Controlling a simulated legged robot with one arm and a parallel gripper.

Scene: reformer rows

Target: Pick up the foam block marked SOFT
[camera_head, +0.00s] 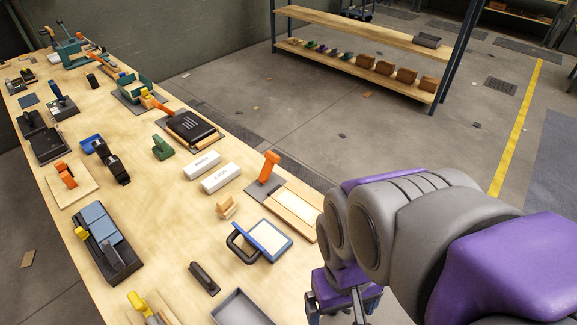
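Two white blocks lie side by side near the middle of the bench, a farther one (202,164) and a nearer one (221,178). Each has small dark lettering on its side, too small to read surely, so I cannot tell which one is marked SOFT. My gripper (336,306) is at the lower right, beside the bench's right edge and well apart from both blocks. Its fingertips are cut off by the bottom of the picture, so its opening is unclear. Nothing is seen held in it.
The wooden bench (165,225) is crowded. Near the blocks are a black pad (187,127), an orange-handled tool (268,167), a small wooden piece (226,207) and a blue-framed tray (266,240). A shelf rack (365,40) stands behind; floor right of the bench is open.

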